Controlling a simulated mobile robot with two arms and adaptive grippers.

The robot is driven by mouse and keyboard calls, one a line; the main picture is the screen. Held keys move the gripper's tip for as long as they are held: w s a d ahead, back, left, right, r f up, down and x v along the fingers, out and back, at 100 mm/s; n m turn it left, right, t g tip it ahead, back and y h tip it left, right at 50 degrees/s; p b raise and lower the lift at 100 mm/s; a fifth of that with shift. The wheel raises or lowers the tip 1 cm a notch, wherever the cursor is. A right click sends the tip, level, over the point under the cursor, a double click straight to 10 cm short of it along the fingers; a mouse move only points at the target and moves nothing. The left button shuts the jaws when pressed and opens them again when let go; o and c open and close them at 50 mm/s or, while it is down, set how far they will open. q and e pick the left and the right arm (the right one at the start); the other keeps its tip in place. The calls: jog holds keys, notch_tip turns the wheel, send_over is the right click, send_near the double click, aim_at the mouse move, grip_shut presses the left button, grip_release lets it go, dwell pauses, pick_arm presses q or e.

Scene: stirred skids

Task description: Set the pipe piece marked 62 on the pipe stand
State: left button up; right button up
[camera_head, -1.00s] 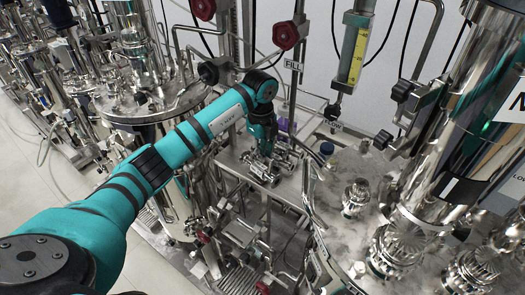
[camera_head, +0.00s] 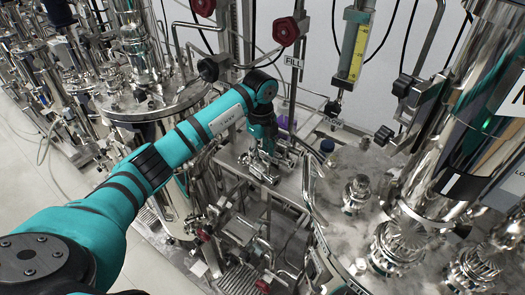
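My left gripper (camera_head: 262,163) points down over a small steel shelf (camera_head: 233,160) near the middle of the head view. Shiny metal pieces lie around and under its fingers, and I cannot tell fingers from pieces clearly. No number 62 is readable, so I cannot single out the marked pipe piece. I cannot make out the pipe stand with certainty either. Whether the gripper holds anything is too small to see. My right gripper is not in view.
A large shiny steel vessel (camera_head: 465,130) stands at the right, above a round lid with several fittings. Another steel vessel lid (camera_head: 150,105) is behind my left arm. Red knobs (camera_head: 286,31), a yellow gauge tube (camera_head: 355,50) and hoses hang at the back. Pipework crowds the space below the shelf.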

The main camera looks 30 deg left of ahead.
pick_arm(q)
notch_tip(320, 180, up, 8)
jog(key=shift+f, duration=0.25)
jog(key=shift+s, duration=0.15)
dwell(0.6)
